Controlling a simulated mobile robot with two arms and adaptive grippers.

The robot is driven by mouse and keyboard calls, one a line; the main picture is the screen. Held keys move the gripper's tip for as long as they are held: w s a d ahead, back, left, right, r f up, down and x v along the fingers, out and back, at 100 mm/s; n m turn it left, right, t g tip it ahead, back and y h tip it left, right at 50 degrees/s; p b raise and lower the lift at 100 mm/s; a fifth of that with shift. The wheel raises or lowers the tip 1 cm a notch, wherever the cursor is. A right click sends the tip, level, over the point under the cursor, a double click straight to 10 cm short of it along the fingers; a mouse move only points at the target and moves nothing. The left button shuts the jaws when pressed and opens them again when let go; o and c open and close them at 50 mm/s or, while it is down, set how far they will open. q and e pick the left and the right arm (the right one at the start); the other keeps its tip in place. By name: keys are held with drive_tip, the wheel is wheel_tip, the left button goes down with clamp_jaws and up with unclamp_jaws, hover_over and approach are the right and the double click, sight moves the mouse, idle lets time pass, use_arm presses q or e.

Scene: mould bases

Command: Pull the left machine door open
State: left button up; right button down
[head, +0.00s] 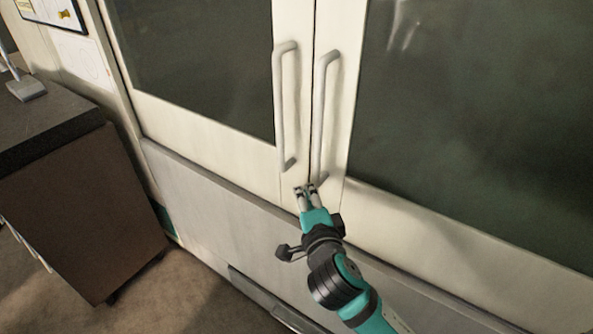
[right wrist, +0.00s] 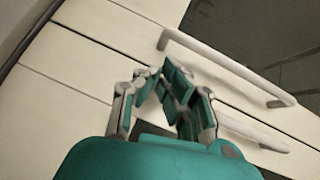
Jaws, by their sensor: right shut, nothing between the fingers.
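The left machine door (head: 190,125) is a cream panel with a dark window, and it looks closed against the right door (head: 345,170). Its long pale vertical handle (head: 279,110) stands beside the seam. The right door has a similar handle (head: 319,115). My right gripper (head: 305,189) is shut and empty, just below the lower ends of the two handles, around neither. In the right wrist view, the fingers (right wrist: 165,85) are in front of the doors. The left door's handle (right wrist: 225,66) shows above them; the right door's handle (right wrist: 250,131) is partly hidden. My left gripper is out of view.
A dark-topped brown cabinet (head: 85,210) stands at the left, with a grey stand (head: 27,88) on it. A grey lower machine panel (head: 215,215) runs under the doors. Open floor (head: 190,285) shows between cabinet and machine.

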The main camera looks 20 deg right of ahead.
drive_tip(key=p, duration=0.2)
approach(294, 164)
drive_tip(key=w, duration=0.4)
drive_tip(key=shift+w+d+f, duration=0.25)
drive_tip(key=shift+w+f, duration=0.1)
drive_tip(key=shift+d+f, duration=0.1)
